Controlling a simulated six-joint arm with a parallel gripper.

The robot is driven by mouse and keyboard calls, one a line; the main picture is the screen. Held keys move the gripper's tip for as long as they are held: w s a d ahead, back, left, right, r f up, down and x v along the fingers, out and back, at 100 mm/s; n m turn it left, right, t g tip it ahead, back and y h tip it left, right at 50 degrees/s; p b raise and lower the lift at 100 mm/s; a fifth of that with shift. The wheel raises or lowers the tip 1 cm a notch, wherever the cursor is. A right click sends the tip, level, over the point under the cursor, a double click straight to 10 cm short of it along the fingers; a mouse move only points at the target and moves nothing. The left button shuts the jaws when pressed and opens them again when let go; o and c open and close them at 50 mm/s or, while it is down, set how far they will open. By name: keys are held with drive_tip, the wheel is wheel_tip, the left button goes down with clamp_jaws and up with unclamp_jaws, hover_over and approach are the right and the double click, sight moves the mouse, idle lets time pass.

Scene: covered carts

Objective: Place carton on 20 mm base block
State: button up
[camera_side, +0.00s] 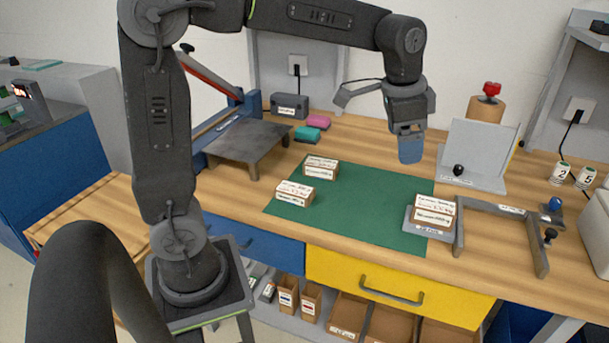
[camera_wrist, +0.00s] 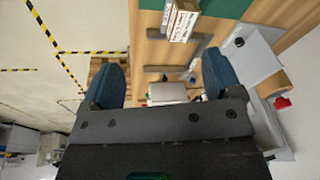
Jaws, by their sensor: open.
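A carton with white labels (camera_side: 433,213) sits on a low grey base block (camera_side: 427,230) at the mat's right edge. The block's label is too small to read. The carton also shows at the top of the wrist view (camera_wrist: 183,20). Two similar cartons lie on the green mat, one at the back (camera_side: 321,168) and one at the front left (camera_side: 294,195). I cannot tell which carton the task means. My gripper (camera_side: 410,158) hangs above the mat's back right, behind and above the carton on the block. Its blue fingers (camera_wrist: 163,78) are apart and empty.
A grey bracket frame (camera_side: 500,212) stands right of the block. A grey upright plate fixture (camera_side: 476,150) stands behind it. A grey raised plate (camera_side: 250,140) is at the left. The middle of the green mat (camera_side: 370,205) is clear.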

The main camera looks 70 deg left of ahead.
drive_tip(key=s+f+n+t, duration=0.3)
drive_tip(key=s+n, duration=0.2)
drive_tip(key=s, duration=1.4)
drive_tip(key=shift+s+d, duration=0.15)
drive_tip(key=shift+d, duration=0.05)
